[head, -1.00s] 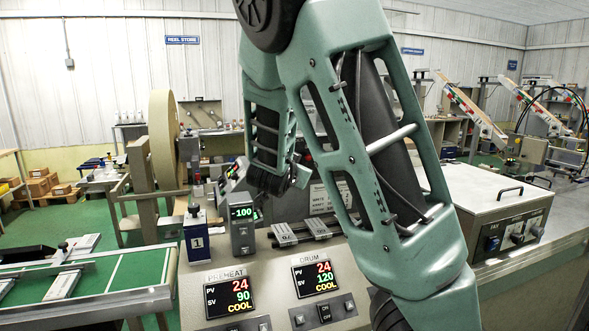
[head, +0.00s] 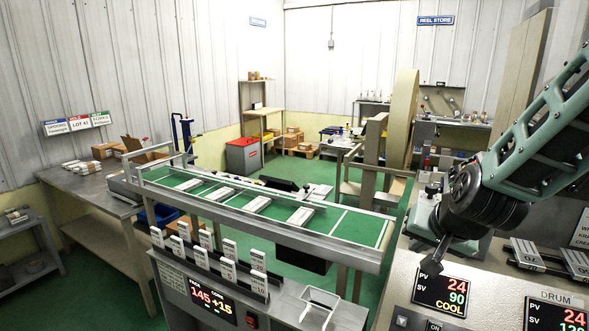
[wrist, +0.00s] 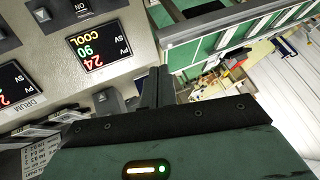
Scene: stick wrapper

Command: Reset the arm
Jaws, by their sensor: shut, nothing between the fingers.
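My arm enters the head view from the right edge, a green open-frame link leading to a black joint. My gripper (head: 432,266) points down at its end, dark and shut, just above or in front of the PREHEAT panel's display (head: 440,291), which reads 24, 90 and COOL. In the wrist view my gripper (wrist: 156,86) shows as two dark fingers pressed together with nothing between them. The same display (wrist: 99,45) is upside down to the left of the fingers. I cannot tell the exact gap between the fingertips and the panel.
A green-belted conveyor (head: 330,219) with metal rails runs across the middle. A console (head: 185,277) with upright numbered white tags stands in front. A grey bench (head: 85,184) is at left. The DRUM display (head: 556,315) is at lower right. Green floor shows behind.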

